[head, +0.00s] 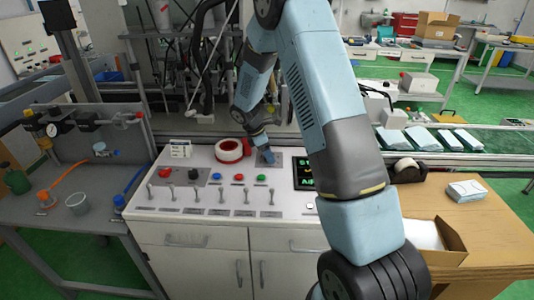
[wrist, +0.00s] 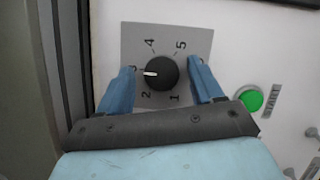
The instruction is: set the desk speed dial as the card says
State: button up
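The speed dial (wrist: 162,73) is a round black knob on a grey plate (wrist: 196,38) numbered 1 to 5. Its white mark points left at the 3, which the left finger partly covers. My gripper (wrist: 160,70) is open, one blue finger on each side of the knob, with gaps showing between fingers and knob. In the head view my gripper (head: 268,152) is over the dial's plate (head: 275,160) at the desk's back, and hides the knob. A small white card (head: 180,148) stands at the desk's back left; its writing is too small to read.
A green button (wrist: 249,100) is right of the dial in the wrist view. Several levers (head: 221,195) line the desk's front. A dark screen (head: 303,173) is to the right.

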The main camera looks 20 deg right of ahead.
jog(key=c, duration=1)
jog(key=shift+o, duration=0.2)
